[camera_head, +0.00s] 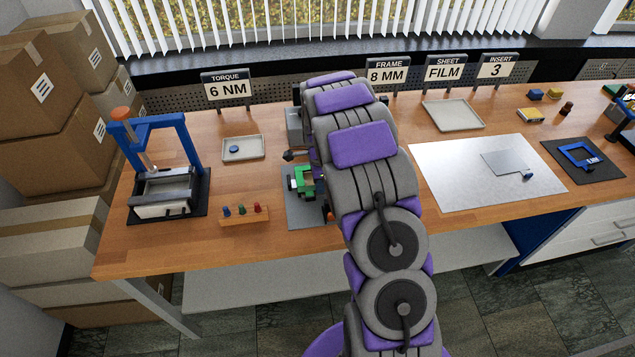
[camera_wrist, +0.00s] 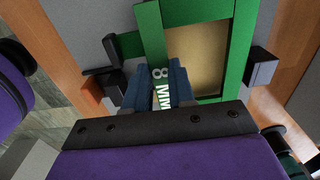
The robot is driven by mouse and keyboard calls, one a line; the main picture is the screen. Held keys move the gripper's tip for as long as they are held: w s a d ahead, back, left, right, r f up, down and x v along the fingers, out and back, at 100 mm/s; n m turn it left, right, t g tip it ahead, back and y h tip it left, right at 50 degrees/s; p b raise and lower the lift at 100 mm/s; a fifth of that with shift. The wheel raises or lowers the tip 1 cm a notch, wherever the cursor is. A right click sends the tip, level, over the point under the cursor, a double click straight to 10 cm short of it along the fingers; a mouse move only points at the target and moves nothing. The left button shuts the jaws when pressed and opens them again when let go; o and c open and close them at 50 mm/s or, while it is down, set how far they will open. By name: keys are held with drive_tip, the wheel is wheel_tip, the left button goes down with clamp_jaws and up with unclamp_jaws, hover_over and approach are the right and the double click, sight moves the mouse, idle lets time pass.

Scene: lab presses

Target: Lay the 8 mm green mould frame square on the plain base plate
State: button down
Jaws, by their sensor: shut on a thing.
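The green mould frame (camera_wrist: 153,38) marked "8 MM" fills the upper middle of the wrist view. My gripper (camera_wrist: 160,88) is shut on its near bar, with a blue finger on each side of the label. A tan, plain surface (camera_wrist: 205,50) shows through the frame's opening; it may be the base plate. I cannot tell whether the frame touches it or hangs just above. In the head view, part of the green frame (camera_head: 304,183) shows left of my arm, over a grey mat (camera_head: 300,213). My arm hides my gripper and the rest there.
Dark blocks (camera_wrist: 101,86) stand beside the frame. A peg rack (camera_head: 245,215), small tray (camera_head: 243,149) and blue press (camera_head: 160,165) stand to the left. To the right lie a silver sheet (camera_head: 455,175), an empty tray (camera_head: 453,114) and a blue frame (camera_head: 580,156) on a dark mat.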

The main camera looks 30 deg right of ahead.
drive_tip(key=shift+d+f, duration=0.25)
drive_tip(key=shift+d, duration=0.6)
drive_tip(key=shift+d+f, duration=0.15)
drive_tip(key=shift+d, duration=0.2)
drive_tip(key=shift+a+f, duration=0.15)
idle(0.3)
drive_tip(key=c, duration=0.9)
unclamp_jaws()
drive_tip(key=shift+o, duration=0.2)
